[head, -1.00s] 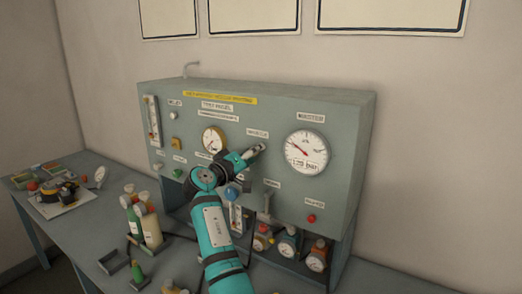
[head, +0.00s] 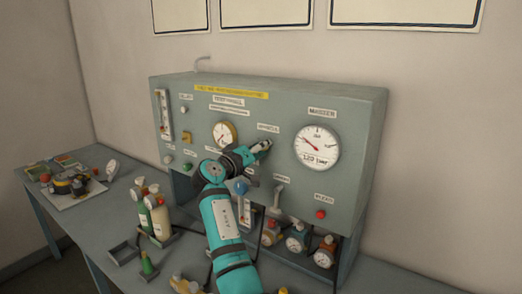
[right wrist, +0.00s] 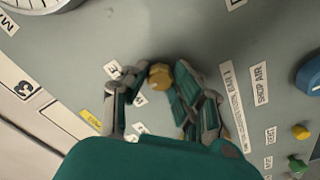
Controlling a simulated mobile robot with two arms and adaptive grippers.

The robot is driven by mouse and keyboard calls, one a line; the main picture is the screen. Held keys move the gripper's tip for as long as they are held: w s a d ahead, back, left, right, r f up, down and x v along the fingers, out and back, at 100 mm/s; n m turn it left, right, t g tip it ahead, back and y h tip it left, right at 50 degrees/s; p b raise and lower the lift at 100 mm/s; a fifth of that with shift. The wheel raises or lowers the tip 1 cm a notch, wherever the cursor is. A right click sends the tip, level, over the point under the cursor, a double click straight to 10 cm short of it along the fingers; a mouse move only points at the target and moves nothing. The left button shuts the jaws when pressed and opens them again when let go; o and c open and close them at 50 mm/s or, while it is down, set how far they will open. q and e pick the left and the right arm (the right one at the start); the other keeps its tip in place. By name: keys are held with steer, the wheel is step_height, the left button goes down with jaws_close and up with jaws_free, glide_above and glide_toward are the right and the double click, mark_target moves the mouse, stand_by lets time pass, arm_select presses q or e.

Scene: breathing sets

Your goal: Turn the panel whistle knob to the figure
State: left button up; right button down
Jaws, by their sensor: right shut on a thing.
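The whistle knob (right wrist: 160,76) is a small brass-coloured knob on the grey-green test panel (head: 352,190). In the right wrist view it sits between the fingertips of my right gripper (right wrist: 158,78), which is shut on it. In the head view my right gripper (head: 262,147) is against the panel between the two dials, below a small label, and hides the knob there. The large white dial (head: 317,148) has a red needle pointing up and left; the figure under it looks like 120 bar, though small. My left gripper is not in view.
A smaller dial (head: 223,134) is left of my gripper. A blue knob (head: 239,187) is close to my forearm, and a red button (head: 320,214) is low on the right. Bottles (head: 160,219) and a white board with parts (head: 72,190) stand on the table to the left.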

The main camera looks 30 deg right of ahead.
steer(key=shift+f+m+b, duration=0.1)
steer(key=shift+m+b, duration=8.6)
steer(key=shift+b, duration=0.5)
steer(key=c, duration=1.1)
jaws_free()
steer(key=shift+w, duration=0.1)
steer(key=shift+o, duration=0.2)
